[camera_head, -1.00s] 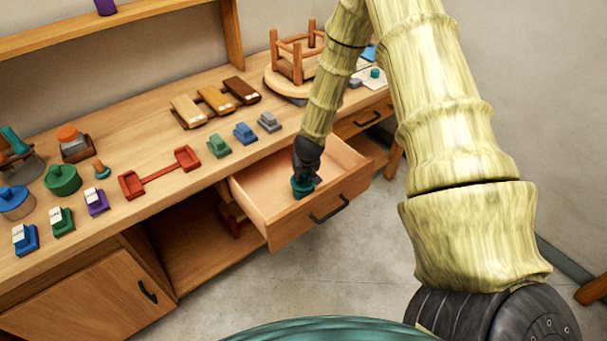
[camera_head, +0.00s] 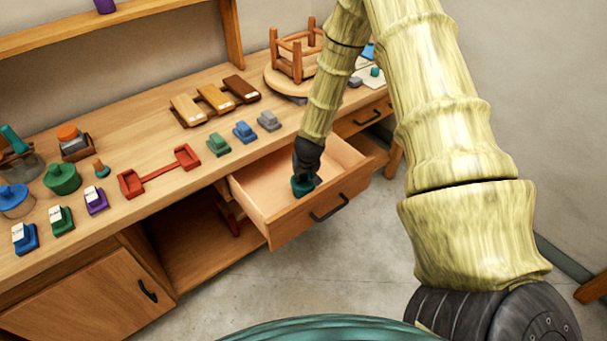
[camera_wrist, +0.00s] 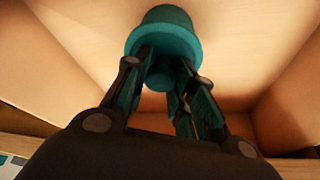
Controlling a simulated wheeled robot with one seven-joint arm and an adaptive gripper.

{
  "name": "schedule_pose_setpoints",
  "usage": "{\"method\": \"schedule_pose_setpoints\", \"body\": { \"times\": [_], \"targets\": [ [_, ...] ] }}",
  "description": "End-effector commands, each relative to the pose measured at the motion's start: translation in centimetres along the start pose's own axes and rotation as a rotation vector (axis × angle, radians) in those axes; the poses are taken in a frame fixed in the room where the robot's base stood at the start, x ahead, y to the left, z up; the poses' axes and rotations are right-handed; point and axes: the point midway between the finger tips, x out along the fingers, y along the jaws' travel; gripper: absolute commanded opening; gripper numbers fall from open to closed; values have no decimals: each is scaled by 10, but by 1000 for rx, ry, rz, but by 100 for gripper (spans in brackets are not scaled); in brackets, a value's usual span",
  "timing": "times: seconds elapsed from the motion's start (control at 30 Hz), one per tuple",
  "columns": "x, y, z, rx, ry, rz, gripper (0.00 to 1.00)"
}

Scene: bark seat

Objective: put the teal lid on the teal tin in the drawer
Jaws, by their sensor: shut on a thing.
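My gripper (camera_head: 304,178) reaches down into the open drawer (camera_head: 262,215), close to its front wall. In the wrist view my gripper (camera_wrist: 168,88) is shut on the knob of the teal lid (camera_wrist: 190,47). The lid's wide rim faces the camera. A darker teal body, the teal tin (camera_wrist: 165,13), shows just beyond the rim, in line with the lid. I cannot tell whether the lid is fully seated on it. In the head view the teal tin (camera_head: 302,187) is a small teal patch below the fingers, and lid and tin are hard to tell apart.
The drawer floor around the tin is bare. Several colored blocks and a red rack (camera_head: 160,172) stand on the bench above. An upturned stool (camera_head: 297,65) stands at the back. A dark drawer handle (camera_head: 328,208) juts from the front.

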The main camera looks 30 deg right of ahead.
Motion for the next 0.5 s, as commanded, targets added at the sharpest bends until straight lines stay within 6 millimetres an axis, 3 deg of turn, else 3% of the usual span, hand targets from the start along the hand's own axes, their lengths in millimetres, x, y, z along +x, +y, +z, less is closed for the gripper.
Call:
{"method": "schedule_pose_setpoints", "body": {
  "times": [0.43, 0.47, 0.5],
  "targets": [
    [7, 0, 3, 1, 0, 0, 7],
    [6, 0, 2, 1, 0, 0, 29],
    [6, 0, 2, 1, 0, 0, 37]
  ]
}}
